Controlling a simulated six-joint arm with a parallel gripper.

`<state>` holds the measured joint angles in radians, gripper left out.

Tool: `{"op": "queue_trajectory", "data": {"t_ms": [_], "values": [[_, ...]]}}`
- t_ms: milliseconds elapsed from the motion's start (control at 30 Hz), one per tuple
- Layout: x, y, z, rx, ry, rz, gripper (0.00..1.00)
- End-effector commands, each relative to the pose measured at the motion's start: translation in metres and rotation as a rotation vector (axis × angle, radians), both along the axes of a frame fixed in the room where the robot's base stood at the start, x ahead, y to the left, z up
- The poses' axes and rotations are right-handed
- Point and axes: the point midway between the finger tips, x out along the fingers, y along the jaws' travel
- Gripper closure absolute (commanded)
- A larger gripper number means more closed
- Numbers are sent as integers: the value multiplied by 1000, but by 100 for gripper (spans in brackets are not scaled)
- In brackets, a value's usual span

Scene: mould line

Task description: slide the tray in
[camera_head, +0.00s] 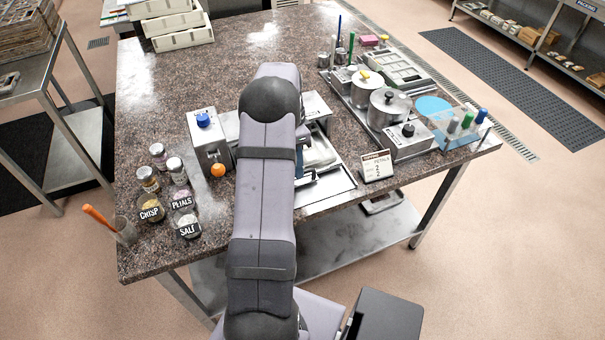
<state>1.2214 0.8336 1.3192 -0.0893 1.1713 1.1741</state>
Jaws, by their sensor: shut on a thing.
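A shiny metal tray (321,152) shows to the right of my arm, at a metal machine on the speckled table. It lies flat over a pale metal base plate with raised edges (331,191) and sits partly out in front of the machine's grey housing (317,107). My arm covers the left side of the tray and much of the machine. My gripper (304,172) is at the tray's near end, mostly behind my arm. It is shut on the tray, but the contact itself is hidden.
Labelled jars (188,224) stand at the left. A small sign (376,167), a knobbed box (408,141) and metal pots (389,106) stand at the right.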

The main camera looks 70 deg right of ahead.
Motion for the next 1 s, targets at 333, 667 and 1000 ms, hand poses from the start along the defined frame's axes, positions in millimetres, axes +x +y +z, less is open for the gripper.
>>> {"op": "queue_trajectory", "data": {"t_ms": [333, 667, 1000], "values": [[29, -32, 3, -8, -1, 0, 100], [48, -51, 2, -9, 1, -1, 100], [51, -54, 2, -10, 1, 1, 100]]}}
